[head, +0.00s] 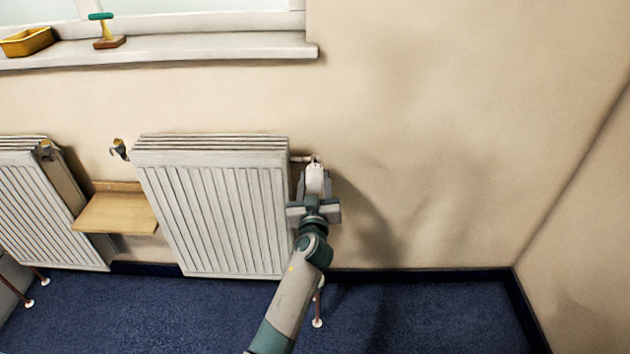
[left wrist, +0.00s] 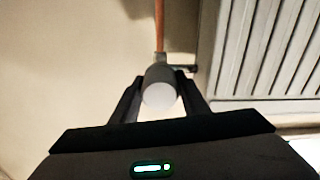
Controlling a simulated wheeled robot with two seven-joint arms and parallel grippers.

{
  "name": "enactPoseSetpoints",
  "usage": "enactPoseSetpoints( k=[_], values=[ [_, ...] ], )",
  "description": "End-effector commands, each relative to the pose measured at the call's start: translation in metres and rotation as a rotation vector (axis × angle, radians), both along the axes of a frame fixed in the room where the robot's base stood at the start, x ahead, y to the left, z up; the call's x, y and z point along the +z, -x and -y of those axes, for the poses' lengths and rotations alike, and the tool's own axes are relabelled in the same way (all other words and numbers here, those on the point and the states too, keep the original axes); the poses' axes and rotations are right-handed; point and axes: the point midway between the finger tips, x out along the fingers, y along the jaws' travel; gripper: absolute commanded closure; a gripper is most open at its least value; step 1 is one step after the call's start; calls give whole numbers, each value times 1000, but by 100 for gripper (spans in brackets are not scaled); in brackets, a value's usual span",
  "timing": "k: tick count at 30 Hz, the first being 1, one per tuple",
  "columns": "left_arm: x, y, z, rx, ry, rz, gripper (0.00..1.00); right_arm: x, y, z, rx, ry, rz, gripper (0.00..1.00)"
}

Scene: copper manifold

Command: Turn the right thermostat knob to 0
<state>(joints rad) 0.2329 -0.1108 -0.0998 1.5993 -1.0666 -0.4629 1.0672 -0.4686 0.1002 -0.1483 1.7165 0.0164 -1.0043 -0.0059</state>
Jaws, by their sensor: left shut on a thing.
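The right thermostat knob (head: 315,174) is a white cylinder at the right end of the right radiator (head: 215,205). In the left wrist view the knob (left wrist: 160,90) shows end-on, with a copper pipe behind it. My left gripper (left wrist: 160,92) has one finger on each side of the knob and is shut on it. In the head view my left gripper (head: 315,188) partly covers the knob. The knob's markings cannot be read. My right gripper is in neither view.
A second radiator (head: 45,205) stands at the left, with a wooden shelf (head: 118,210) between the two. The windowsill (head: 170,49) above carries a yellow tray (head: 27,42) and a small green-topped object (head: 103,30). The wall and blue floor to the right are clear.

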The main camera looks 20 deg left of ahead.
Motion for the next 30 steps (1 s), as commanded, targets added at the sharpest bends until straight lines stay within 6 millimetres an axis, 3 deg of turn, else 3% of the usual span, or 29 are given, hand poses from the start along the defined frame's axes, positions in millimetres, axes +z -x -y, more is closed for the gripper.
enactPoseSetpoints(
  k=[11, 19, 30],
  values=[
    [0, 0, 0, -1, -158, -44, 81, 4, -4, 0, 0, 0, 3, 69],
    [0, 0, 0, -1, -380, -108, 81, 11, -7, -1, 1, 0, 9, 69],
    [1, 0, -1, 0, -720, -206, 81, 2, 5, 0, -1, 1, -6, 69]
  ],
)
